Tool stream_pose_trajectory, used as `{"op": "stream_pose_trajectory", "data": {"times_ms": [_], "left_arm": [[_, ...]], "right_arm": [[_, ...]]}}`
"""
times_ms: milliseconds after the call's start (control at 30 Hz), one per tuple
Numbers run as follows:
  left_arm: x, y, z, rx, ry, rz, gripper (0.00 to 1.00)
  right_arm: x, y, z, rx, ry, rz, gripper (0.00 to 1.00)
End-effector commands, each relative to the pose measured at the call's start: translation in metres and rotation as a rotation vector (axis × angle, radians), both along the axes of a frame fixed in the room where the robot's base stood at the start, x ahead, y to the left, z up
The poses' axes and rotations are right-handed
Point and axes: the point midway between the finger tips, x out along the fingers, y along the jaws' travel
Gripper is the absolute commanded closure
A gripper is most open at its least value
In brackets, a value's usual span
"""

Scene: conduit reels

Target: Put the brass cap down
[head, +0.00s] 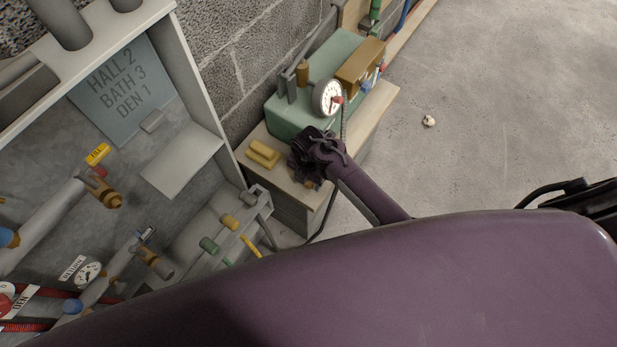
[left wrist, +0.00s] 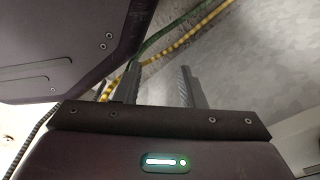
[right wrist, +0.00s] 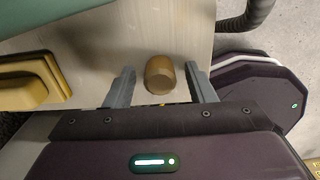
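The brass cap (right wrist: 159,75) rests on the pale wooden bench top (right wrist: 165,30) in the right wrist view. My right gripper (right wrist: 159,67) is open around it, with one finger on each side and a visible gap to each. In the head view the right gripper (head: 312,162) is over the near end of the bench (head: 375,108), and only a small brown bit of the cap shows below it. My left gripper (left wrist: 160,75) is open and empty in the left wrist view; I cannot make it out in the head view.
A yellow block (head: 263,153) lies left of the right gripper. A green unit with a gauge (head: 328,97) stands behind on the bench. The grey cabinet (head: 222,150) with pipes and fittings fills the left. Yellow and green cables (left wrist: 190,35) run beyond the left gripper. Floor at right is mostly clear.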

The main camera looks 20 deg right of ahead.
Motion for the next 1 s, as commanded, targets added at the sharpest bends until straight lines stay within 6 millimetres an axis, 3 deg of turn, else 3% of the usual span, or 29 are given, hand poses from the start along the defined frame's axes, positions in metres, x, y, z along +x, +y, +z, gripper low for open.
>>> {"op": "stream_pose_trajectory", "data": {"times_ms": [300, 433, 800, 1000], "left_arm": [[0.0, 0.0, 0.001, 0.0, 0.0, 0.0, 0.64], [-0.002, 0.0, 0.004, -0.001, -0.003, 0.0, 0.64], [-0.049, 0.01, -0.003, 0.005, 0.026, -0.006, 0.64], [-0.062, 0.012, -0.005, 0.005, 0.03, -0.008, 0.64]], "right_arm": [[0.0, 0.0, 0.001, 0.0, 0.0, 0.0, 0.45], [0.0, 0.0, 0.012, 0.001, -0.002, 0.0, 0.45], [0.0, 0.0, 0.088, 0.003, -0.002, 0.0, 0.45], [0.0, 0.001, 0.115, 0.001, 0.0, 0.0, 0.45]]}}
